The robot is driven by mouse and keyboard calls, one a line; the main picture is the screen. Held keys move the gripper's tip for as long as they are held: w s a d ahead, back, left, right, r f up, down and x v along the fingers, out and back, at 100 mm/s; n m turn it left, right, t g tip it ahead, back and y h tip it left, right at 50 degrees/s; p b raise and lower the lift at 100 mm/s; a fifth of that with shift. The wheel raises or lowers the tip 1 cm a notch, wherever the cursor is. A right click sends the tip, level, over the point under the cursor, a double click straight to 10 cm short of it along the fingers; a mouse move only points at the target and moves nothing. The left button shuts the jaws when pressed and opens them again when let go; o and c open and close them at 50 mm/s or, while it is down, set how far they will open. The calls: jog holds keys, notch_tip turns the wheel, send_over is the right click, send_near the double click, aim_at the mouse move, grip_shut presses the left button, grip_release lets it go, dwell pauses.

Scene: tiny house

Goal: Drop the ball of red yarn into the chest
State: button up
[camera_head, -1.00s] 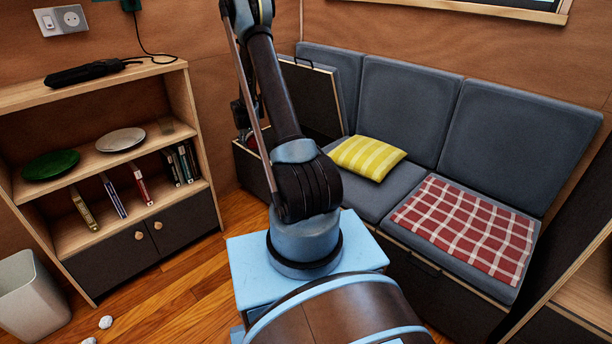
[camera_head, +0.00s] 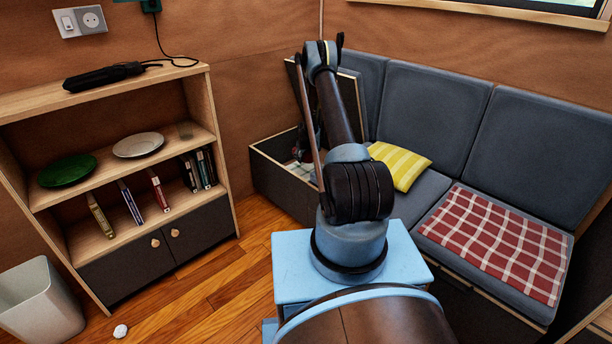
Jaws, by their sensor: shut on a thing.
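The chest (camera_head: 282,186) is the dark storage box with a pale wooden rim at the left end of the grey bench. Its lid (camera_head: 352,98) stands raised against the backrest, so the chest is open. Some dark and whitish contents show inside, too small to make out. My arm (camera_head: 340,112) rises in front of the chest and covers its right part.
A yellow striped pillow (camera_head: 402,165) and a red checked blanket (camera_head: 495,240) lie on the bench. A shelf (camera_head: 95,240) with plates and books stands left. A white bin (camera_head: 38,305) and a small pale object (camera_head: 120,331) are on the floor. Wooden floor (camera_head: 225,285) is clear before the chest.

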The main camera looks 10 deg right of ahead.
jog(key=f, duration=0.3)
jog(key=shift+d+f, duration=0.2)
jog(key=shift+f, duration=0.1)
jog(key=shift+a+f, duration=0.1)
jog(key=shift+f, duration=2.15)
jog(key=shift+f, duration=0.6)
jog(key=o, duration=1.2)
